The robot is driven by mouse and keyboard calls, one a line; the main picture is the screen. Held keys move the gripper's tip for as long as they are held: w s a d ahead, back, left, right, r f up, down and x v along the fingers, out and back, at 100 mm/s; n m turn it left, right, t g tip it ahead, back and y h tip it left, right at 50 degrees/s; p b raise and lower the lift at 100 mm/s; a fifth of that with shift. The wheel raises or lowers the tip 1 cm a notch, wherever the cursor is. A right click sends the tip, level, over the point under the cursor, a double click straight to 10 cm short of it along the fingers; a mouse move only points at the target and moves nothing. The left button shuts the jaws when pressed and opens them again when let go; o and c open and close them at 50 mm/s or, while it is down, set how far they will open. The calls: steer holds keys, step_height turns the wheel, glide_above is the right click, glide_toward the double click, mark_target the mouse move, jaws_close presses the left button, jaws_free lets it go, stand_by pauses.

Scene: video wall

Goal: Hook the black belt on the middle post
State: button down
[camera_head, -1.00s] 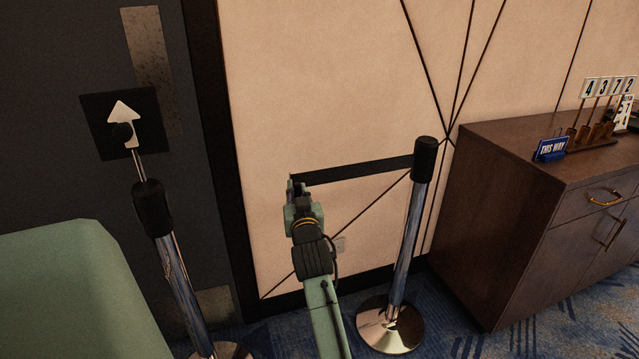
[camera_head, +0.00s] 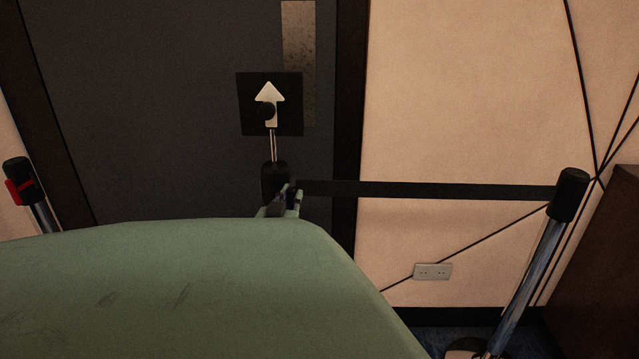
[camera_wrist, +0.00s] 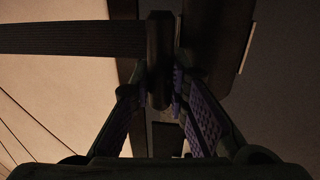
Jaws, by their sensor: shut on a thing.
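The black belt (camera_head: 430,190) runs out, stretched nearly level, from the black head of the right post (camera_head: 568,195) to my gripper (camera_head: 290,200). My gripper is shut on the belt's end piece (camera_wrist: 158,60), which stands upright between the fingers in the wrist view, with the belt (camera_wrist: 70,38) leading left. The middle post (camera_head: 274,180) has a black head and carries a sign with a white arrow (camera_head: 268,100). My gripper and the belt end overlap the right side of its head in the head view. Whether they touch, I cannot tell. The middle post's lower part is hidden behind my green arm.
A left post (camera_head: 22,180) with a red band on its head stands at the far left. A dark door (camera_head: 170,90) and a beige wall (camera_head: 450,100) with a socket (camera_head: 432,271) are behind. A brown cabinet (camera_head: 615,270) is at the right edge.

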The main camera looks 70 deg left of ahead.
steer(key=shift+s+a, duration=0.25)
steer(key=shift+s, duration=0.4)
steer(key=c, duration=1.5)
jaws_free()
steer(key=shift+a, duration=0.1)
steer(key=shift+c, duration=0.2)
steer(key=v, duration=1.2)
